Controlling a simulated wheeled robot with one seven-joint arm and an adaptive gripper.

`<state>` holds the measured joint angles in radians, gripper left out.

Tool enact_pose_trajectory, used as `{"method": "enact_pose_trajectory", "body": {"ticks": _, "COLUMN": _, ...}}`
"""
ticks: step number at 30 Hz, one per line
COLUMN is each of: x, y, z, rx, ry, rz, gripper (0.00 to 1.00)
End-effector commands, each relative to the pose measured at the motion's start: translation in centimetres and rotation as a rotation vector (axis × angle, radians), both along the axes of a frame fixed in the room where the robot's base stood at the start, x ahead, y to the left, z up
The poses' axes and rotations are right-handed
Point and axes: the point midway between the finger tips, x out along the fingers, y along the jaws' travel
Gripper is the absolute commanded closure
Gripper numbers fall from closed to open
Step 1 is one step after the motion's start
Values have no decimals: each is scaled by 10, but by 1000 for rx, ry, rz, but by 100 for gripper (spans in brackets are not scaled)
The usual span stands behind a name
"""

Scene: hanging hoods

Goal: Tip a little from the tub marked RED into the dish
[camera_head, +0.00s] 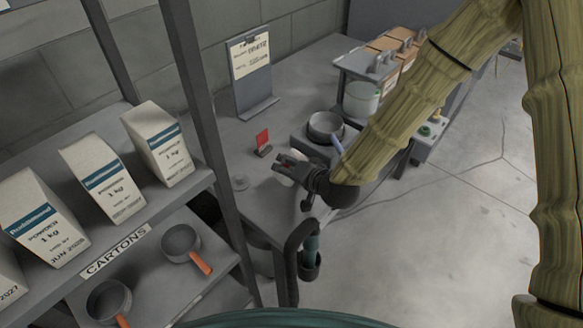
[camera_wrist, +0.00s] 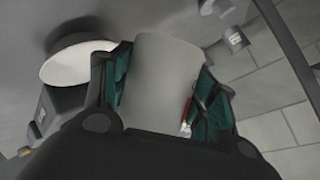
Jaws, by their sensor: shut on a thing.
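My gripper (camera_head: 288,166) is over the grey worktop, shut on a pale tub (camera_wrist: 160,75). In the wrist view the tub stands between the two green-padded fingers, its plain side towards the camera. The dish (camera_head: 326,125) is a round bowl on a grey box-like stand, just beyond my gripper. In the wrist view the pale dish (camera_wrist: 72,62) is left of the tub, apart from it.
A pale green pot (camera_head: 361,100) and a rack of boxes are at the far right. Shelves with powder cartons (camera_head: 103,180) and pans (camera_head: 181,243) fill the left.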

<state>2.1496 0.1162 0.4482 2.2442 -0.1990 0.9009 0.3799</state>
Motion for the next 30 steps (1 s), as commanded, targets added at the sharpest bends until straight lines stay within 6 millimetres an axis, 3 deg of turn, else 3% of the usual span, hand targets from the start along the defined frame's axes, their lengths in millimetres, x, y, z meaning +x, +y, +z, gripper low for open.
{"method": "enact_pose_trajectory", "body": {"ticks": 18, "x": 0, "y": 1, "z": -2, "rx": 228, "ry": 165, "rz": -2, "gripper": 57}}
{"method": "enact_pose_trajectory", "body": {"ticks": 30, "x": -1, "y": 1, "z": -1, "rx": 271, "ry": 196, "rz": 0, "gripper": 57}}
